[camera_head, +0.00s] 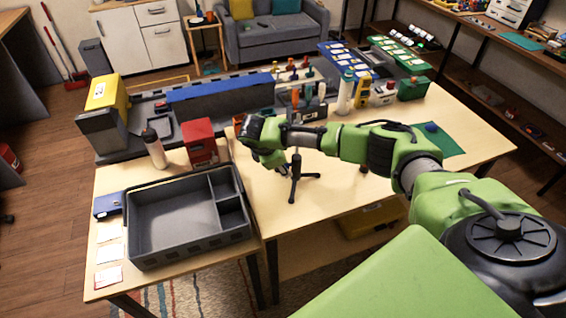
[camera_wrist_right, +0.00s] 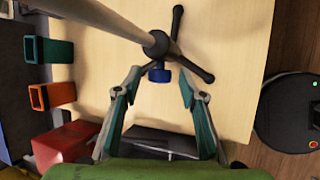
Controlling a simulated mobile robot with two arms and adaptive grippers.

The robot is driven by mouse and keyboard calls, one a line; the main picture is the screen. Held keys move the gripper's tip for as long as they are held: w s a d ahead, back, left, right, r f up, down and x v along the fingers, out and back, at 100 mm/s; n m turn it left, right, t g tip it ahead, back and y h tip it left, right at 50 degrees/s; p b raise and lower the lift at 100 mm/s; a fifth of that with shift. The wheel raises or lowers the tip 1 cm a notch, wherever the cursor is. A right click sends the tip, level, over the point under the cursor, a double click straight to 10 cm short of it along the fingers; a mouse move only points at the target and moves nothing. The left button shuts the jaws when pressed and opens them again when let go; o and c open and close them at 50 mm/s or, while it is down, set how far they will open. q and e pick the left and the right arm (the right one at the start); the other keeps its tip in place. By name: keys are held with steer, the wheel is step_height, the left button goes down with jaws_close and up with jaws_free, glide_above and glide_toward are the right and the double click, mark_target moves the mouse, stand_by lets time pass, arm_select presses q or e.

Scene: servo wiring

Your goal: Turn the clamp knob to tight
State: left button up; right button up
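A black stand with a tripod base (camera_head: 295,180) stands on the wooden table, partly hidden by my right arm in the head view. In the right wrist view its grey pole (camera_wrist_right: 105,18) rises toward the upper left, from a dark tripod foot (camera_wrist_right: 190,58). A blue knob (camera_wrist_right: 159,75) shows beside the pole. It lies between the fingertips of my right gripper (camera_wrist_right: 160,84), apparently untouched. The right gripper is open, with a wide gap on both sides of the knob. In the head view the right gripper (camera_head: 265,152) is by the stand; the knob cannot be made out there. My left gripper is not in view.
A grey divided tray (camera_head: 175,218) lies at the front left. A red box (camera_head: 200,142) and a bottle (camera_head: 154,148) stand behind it. Upright tools (camera_head: 308,92) and a white bottle (camera_head: 345,92) stand behind my arm. The tabletop right of the stand is mostly clear.

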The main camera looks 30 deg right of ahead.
jaws_close()
